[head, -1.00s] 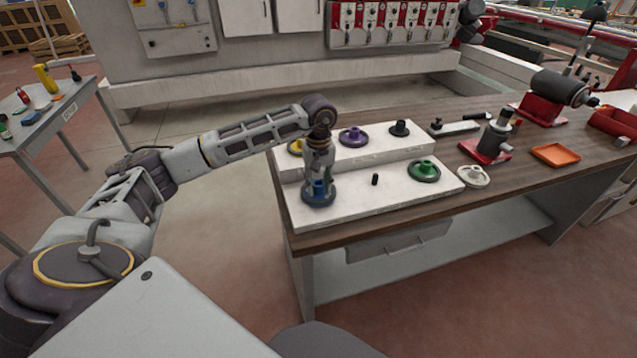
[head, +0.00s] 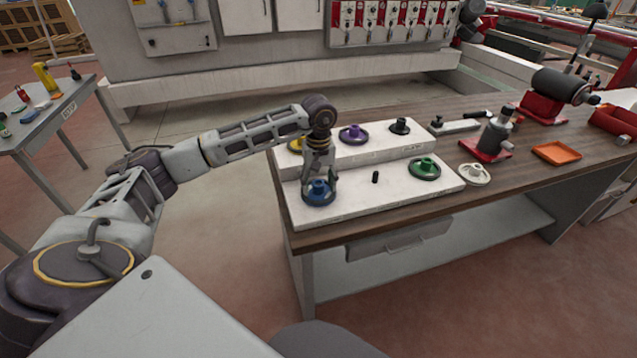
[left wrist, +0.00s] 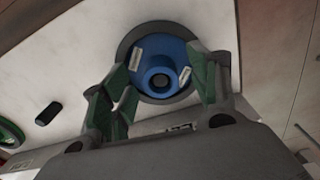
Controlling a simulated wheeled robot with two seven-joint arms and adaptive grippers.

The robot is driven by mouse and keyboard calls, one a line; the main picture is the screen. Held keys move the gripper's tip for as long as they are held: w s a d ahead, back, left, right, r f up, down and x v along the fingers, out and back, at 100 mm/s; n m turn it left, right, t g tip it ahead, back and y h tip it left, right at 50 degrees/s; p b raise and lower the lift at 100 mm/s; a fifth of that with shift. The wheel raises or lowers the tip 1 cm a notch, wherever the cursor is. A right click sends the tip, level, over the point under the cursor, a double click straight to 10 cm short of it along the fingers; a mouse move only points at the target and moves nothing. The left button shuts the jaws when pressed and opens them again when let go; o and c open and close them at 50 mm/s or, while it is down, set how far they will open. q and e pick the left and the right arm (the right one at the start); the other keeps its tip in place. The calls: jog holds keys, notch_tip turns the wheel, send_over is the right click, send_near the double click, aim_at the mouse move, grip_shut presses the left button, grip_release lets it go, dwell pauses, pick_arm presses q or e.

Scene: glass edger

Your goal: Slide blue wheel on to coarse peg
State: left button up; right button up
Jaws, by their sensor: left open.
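The blue wheel (head: 318,194) lies flat at the left end of the lower white step of the board (head: 347,202). It also shows in the left wrist view (left wrist: 150,55), its hub facing the camera with a dark round centre. My left gripper (head: 319,181) points down over the wheel with its fingers spread. In the left wrist view my left gripper (left wrist: 160,92) has a finger on each side of the hub, open. A bare black peg (head: 375,177) stands to the right of the blue wheel. I cannot tell which peg is the coarse one. My right gripper is not in view.
A green wheel (head: 424,168) sits right of the bare peg. A purple wheel (head: 353,135), a yellow wheel (head: 296,145) and a black one (head: 400,127) are on the upper step. A white wheel (head: 474,174) and an orange tray (head: 556,153) lie on the bench.

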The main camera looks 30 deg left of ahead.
pick_arm(q)
notch_tip(320, 180, up, 12)
dwell(0.9)
dwell(1.0)
